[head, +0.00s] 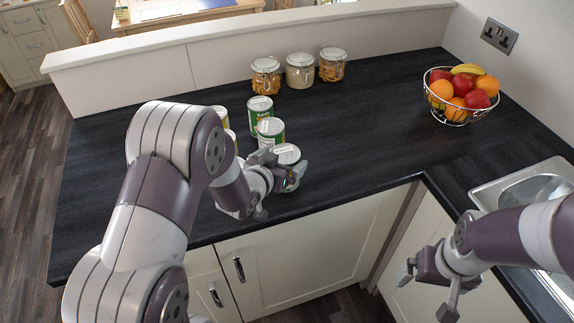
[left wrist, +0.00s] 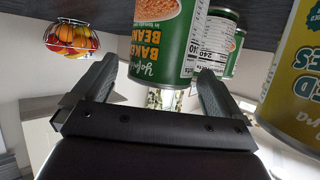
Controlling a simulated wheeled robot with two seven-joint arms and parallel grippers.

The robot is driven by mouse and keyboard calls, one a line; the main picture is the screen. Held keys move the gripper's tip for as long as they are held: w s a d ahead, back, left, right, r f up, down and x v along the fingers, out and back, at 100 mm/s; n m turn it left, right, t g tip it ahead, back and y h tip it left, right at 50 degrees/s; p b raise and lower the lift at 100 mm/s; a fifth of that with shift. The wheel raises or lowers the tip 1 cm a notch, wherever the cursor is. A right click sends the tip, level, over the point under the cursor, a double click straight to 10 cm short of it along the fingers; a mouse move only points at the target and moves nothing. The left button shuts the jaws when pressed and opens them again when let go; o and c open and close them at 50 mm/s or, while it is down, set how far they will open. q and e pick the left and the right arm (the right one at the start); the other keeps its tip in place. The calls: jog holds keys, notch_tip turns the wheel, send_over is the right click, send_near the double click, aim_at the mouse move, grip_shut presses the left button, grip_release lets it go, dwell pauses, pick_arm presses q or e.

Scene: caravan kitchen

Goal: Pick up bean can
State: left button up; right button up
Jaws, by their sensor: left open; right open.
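A green bean can (left wrist: 165,45) labelled baked beans appears upside down in the left wrist view, between the two fingers of my left gripper (left wrist: 156,82). In the head view this can (head: 287,152) is the nearest of a row of green cans, with its lower part hidden by my left gripper (head: 284,170). The left fingers are open, one on each side of the can; I cannot tell whether they touch it. My right gripper (head: 426,290) is open and empty, in front of the counter at the lower right.
More green cans (head: 270,131) (head: 260,108) stand behind it. Yellow-labelled cans (left wrist: 293,85) stand beside it, partly hidden by my left arm in the head view. Glass jars (head: 299,70) line the back ledge. A fruit bowl (head: 457,113) and sink (head: 490,196) are right; the middle counter is clear.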

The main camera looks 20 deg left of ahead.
pick_arm(q)
jog(key=shift+x, duration=0.9)
jog(key=shift+w+f, duration=0.15)
jog(key=shift+w, duration=0.3)
jog(key=shift+d, duration=0.1)
pick_arm(e)
jog(key=shift+s+r, duration=0.2)
jog(key=shift+r, duration=0.25)
pick_arm(q)
jog(key=shift+w, duration=0.15)
jog(key=c, duration=1.3)
jog(key=shift+o, duration=0.2)
